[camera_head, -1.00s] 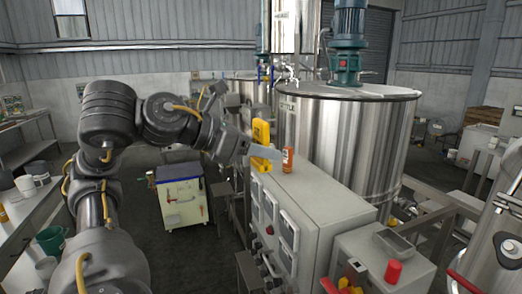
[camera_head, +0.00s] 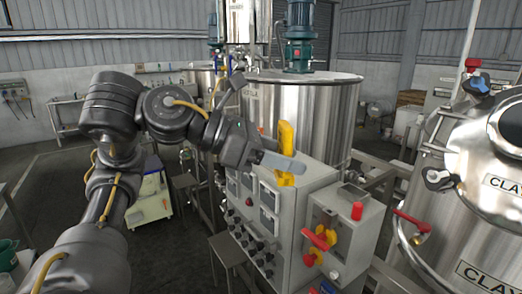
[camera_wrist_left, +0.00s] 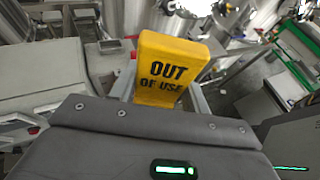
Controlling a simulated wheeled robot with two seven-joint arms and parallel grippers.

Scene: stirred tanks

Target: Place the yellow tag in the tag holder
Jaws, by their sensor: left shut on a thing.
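The yellow tag (camera_head: 286,137) is upright between the fingers of my left gripper (camera_head: 284,165), which is shut on it. It shows above and below the grey finger, over the grey control cabinet (camera_head: 312,182). In the left wrist view the tag (camera_wrist_left: 171,62) faces the camera and reads "OUT OF USE"; its lower end is hidden behind the gripper body. I cannot pick out the tag holder in either view. My right gripper is not in view.
A steel tank (camera_head: 305,105) rises behind, and another tank (camera_head: 495,215) stands at right. A stool (camera_head: 228,250) is in front of the cabinet.

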